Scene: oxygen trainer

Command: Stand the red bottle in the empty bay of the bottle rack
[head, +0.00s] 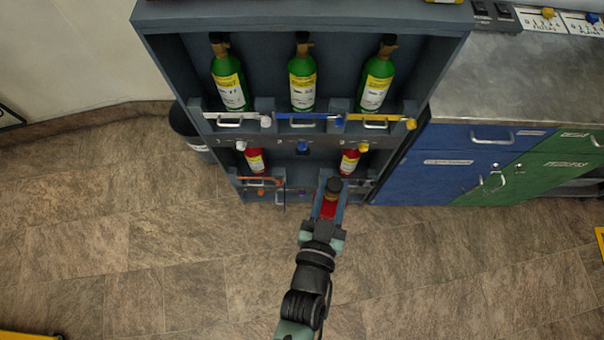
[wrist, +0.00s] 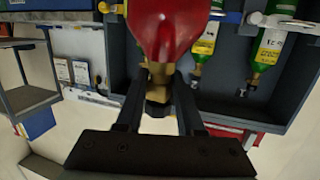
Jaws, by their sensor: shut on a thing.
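My gripper (head: 325,222) is shut on a red bottle (head: 328,209) by its brass neck, below the dark valve top. In the wrist view my gripper (wrist: 160,90) has its two fingers on either side of the neck, and the red bottle (wrist: 172,25) fills the top centre. The bottle rack (head: 300,14) stands ahead. Its lower row has a red bottle (head: 255,161) at left and another (head: 349,162) at right, with an empty bay (head: 302,172) between them. The held bottle is in front of the lower row, right of the empty bay's middle. Its base is hidden in the head view.
Several green bottles (head: 302,78) stand in the upper row behind handled bars. A dark bin (head: 188,130) is left of the rack. A steel-topped bench with blue doors (head: 440,165) adjoins at right. The floor (head: 160,250) in front is clear.

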